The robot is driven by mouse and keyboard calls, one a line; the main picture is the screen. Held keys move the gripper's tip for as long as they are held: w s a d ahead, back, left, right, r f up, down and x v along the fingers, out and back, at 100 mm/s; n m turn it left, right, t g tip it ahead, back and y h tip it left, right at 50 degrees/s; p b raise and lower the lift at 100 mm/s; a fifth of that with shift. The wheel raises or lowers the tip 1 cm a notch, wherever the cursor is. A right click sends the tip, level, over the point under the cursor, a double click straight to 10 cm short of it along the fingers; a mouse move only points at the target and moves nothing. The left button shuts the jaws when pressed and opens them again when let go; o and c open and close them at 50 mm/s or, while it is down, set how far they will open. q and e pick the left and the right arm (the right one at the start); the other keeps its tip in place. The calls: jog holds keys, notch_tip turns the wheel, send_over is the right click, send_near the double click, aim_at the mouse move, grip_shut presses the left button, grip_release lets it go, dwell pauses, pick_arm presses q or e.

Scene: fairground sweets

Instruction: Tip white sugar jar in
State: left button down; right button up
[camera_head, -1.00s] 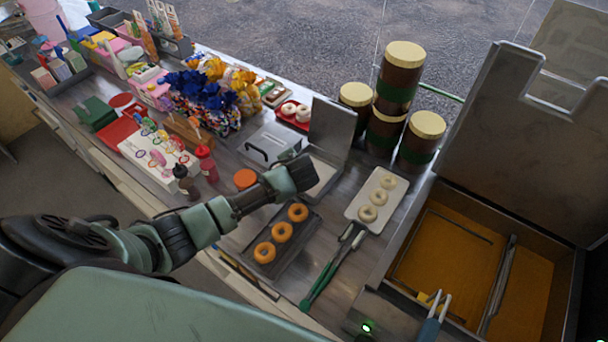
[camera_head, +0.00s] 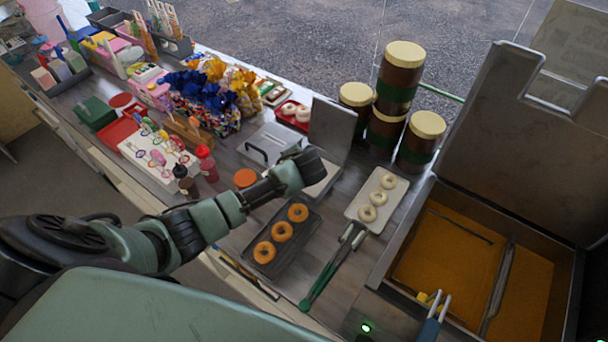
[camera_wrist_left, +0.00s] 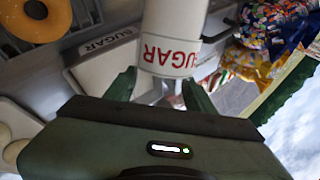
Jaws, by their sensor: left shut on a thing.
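The white sugar jar (camera_wrist_left: 172,35) with red SUGAR lettering shows in the left wrist view. My left gripper (camera_wrist_left: 160,92) is shut on it, with one green finger on each side. The lettering appears upside down there; I cannot tell the jar's exact tilt. In the head view my wrist hides the jar and the fingers. My wrist is over an open metal bin (camera_head: 326,182) with pale contents and a raised lid (camera_head: 333,130). A SUGAR label (camera_wrist_left: 108,43) shows on a metal edge beside the jar in the left wrist view. My right gripper is not in view.
A dark tray of ring doughnuts (camera_head: 281,232) lies in front of the bin. A white tray (camera_head: 372,219) with pale rings and green-handled tongs (camera_head: 322,279) are to its right. Brown tubs (camera_head: 398,78) stand behind. A closed metal lid (camera_head: 270,146) is left of the bin.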

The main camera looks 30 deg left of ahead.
pick_arm(q)
jog(key=shift+r, duration=0.15)
jog(key=shift+w+g, duration=0.15)
jog(key=shift+g, duration=0.35)
jog(key=shift+r+m+y, duration=0.15)
jog(key=shift+m+y, duration=0.15)
dwell(0.7)
jog(key=shift+w+d+r+g, duration=0.1)
jog(key=shift+g, duration=0.3)
jog(key=shift+y, duration=0.3)
dwell(0.6)
jog(key=shift+w+d+r+m+g, duration=0.1)
jog(key=shift+m+g, duration=0.3)
